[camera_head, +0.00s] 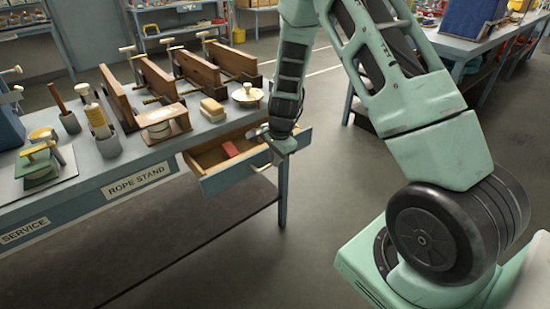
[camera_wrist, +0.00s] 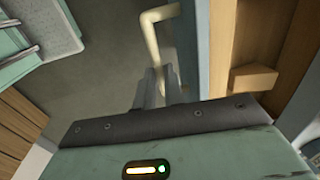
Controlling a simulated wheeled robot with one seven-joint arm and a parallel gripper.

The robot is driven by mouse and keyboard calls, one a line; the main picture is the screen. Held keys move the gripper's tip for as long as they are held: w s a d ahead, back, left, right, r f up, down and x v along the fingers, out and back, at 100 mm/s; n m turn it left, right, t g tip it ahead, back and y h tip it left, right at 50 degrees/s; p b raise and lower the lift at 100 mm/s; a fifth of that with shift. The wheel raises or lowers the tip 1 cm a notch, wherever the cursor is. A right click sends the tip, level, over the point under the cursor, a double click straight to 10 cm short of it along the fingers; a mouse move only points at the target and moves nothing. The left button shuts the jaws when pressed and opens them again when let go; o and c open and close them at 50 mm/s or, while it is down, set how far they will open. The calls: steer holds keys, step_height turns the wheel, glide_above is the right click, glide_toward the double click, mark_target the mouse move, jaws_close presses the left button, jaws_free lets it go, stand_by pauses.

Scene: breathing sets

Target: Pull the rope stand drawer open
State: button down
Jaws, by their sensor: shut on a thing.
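The rope stand drawer (camera_head: 228,178) sticks out from under the bench beside the ROPE STAND label, with its wooden inside showing. Its blue-grey front also shows in the wrist view (camera_wrist: 221,45). The cream bar handle (camera_wrist: 157,38) is on the outer side of that front. My gripper (camera_head: 268,160) is at the drawer front, by the handle. In the wrist view my gripper's fingers (camera_wrist: 160,88) are shut on the handle's near end; the exact contact is partly hidden.
A red block (camera_head: 230,149) lies in the drawer. The bench top (camera_head: 140,163) holds wooden clamps, a brush block (camera_head: 212,110) and several rope tools. A bench leg (camera_head: 283,190) stands right of the drawer. The floor (camera_head: 300,240) in front is clear.

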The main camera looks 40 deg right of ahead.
steer(key=c, duration=1.5)
jaws_free()
steer(key=s+r, duration=0.1)
steer(key=r, duration=0.4)
steer(key=s+r, duration=0.1)
steer(key=r, duration=0.5)
steer(key=s+r, duration=0.1)
steer(key=r, duration=0.5)
steer(key=shift+s+p, duration=0.15)
steer(key=shift+p, duration=0.25)
